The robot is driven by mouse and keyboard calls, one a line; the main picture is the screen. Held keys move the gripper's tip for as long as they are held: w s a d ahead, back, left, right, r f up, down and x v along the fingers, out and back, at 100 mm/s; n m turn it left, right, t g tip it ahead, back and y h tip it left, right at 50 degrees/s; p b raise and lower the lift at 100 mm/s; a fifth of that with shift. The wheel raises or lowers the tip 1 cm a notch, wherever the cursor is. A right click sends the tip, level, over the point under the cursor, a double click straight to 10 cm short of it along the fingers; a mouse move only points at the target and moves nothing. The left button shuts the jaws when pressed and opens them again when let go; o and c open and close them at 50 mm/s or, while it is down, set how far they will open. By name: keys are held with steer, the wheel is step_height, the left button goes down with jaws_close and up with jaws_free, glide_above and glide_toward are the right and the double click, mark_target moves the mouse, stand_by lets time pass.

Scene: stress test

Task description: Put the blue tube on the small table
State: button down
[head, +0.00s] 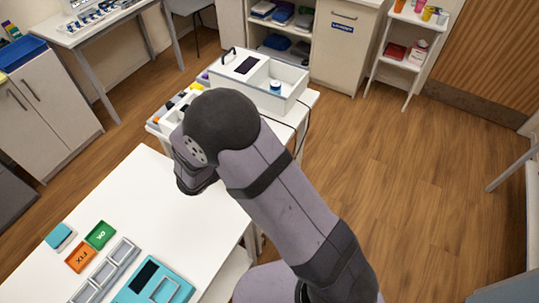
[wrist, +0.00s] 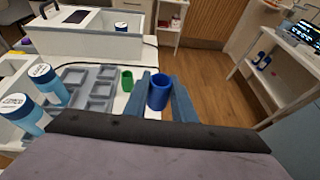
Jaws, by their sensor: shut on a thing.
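The blue tube (wrist: 158,93) stands upright between the two blue-grey fingers of my gripper (wrist: 161,84) in the wrist view. My gripper is shut on it. The tube's open top faces the camera; its lower end is hidden. A small white table (head: 312,97) stands beyond the front table in the head view, carrying a white box. My arm covers part of it there and hides the gripper and tube. In the wrist view the tube appears at the right side of a white surface, and I cannot tell its height above it.
A white open box (head: 291,93) holds a round jar. A grey rack (wrist: 76,76), a green cup (wrist: 127,79) and blue-labelled bottles (wrist: 48,84) are left of the tube. The front table (head: 150,190) bears small trays and a teal device (head: 152,283). Floor lies open at right.

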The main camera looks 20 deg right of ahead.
steer(key=w+d+r+n+t+y+b, duration=0.15)
steer(key=w+b, duration=0.55)
steer(key=w, duration=1.3)
steer(key=shift+g+h, duration=0.25)
steer(key=f, duration=0.4)
steer(key=shift+w+d, duration=0.3)
steer(key=shift+w, duration=0.05)
steer(key=shift+f+b, duration=2.2)
steer(key=shift+f, duration=1.15)
steer(key=shift+f, duration=0.3)
steer(key=c, duration=1.4)
jaws_free()
